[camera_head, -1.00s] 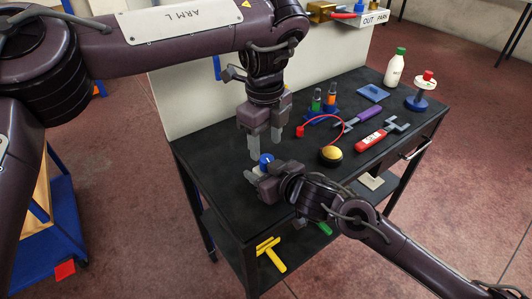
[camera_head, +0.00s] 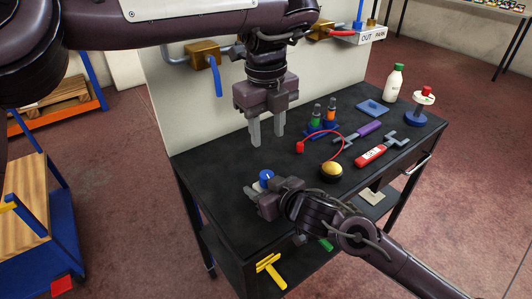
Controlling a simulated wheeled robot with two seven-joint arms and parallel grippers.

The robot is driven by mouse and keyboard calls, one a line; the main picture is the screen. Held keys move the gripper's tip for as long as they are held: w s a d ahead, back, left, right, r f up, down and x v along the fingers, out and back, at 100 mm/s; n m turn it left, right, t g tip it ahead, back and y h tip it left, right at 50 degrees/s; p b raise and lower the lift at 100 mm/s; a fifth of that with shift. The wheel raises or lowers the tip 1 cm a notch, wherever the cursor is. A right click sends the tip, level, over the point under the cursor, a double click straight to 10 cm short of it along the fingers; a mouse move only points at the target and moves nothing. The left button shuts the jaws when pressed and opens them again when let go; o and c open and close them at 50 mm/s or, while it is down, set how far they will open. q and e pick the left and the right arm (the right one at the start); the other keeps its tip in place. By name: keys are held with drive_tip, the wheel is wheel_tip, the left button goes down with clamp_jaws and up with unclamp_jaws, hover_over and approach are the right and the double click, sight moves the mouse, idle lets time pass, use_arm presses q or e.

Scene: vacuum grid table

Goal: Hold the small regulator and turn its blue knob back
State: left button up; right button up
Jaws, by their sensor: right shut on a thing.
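The small regulator (camera_head: 260,187) is pale grey and mostly hidden by my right gripper. Its blue knob (camera_head: 266,175) with a white mark faces up. My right gripper (camera_head: 255,198) is low over the black table top and shut on the regulator from the right. My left gripper (camera_head: 267,138) points down above and behind the knob. Its two grey fingers are apart with nothing between them, clear of the knob.
The black table (camera_head: 210,190) has free room left of the regulator. To the right are a yellow button (camera_head: 331,167), a red tool (camera_head: 370,156), a purple-handled tool (camera_head: 367,130), small bottles (camera_head: 316,118) and a white bottle (camera_head: 393,83). A pale panel (camera_head: 190,110) stands behind.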

sight(266, 174)
use_arm(q)
wheel_tip(266, 174, down, 12)
drive_tip(key=m, duration=0.4)
drive_tip(key=shift+a+r, duration=0.1)
drive_tip(key=shift+r, duration=0.1)
drive_tip(key=c, duration=0.7)
drive_tip(key=shift+n, duration=1.6)
